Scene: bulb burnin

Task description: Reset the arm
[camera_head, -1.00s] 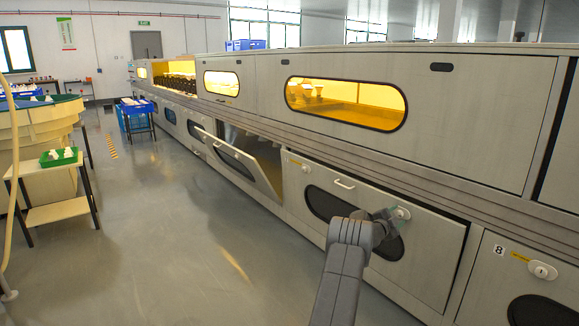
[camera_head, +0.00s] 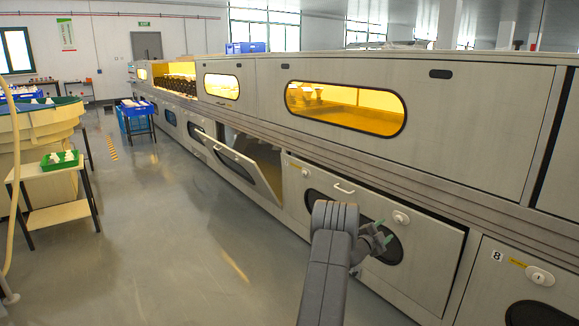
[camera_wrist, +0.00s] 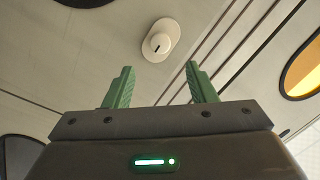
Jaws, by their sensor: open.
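My gripper (camera_head: 383,235) is in front of a lower grey door panel (camera_head: 430,262) of the long machine. Its two green fingers (camera_wrist: 158,86) are spread apart with nothing between them in the wrist view. A round white knob (camera_head: 401,218) on that panel sits just beyond the fingertips and apart from them. The same knob (camera_wrist: 157,44) shows upright in the wrist view, ahead of the gap between the fingers.
A lower door (camera_head: 245,165) further along hangs tilted open. Another panel marked 8 (camera_head: 520,285) is at the right. A small table with a green tray (camera_head: 60,161) stands at the left. The floor (camera_head: 180,240) between is clear.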

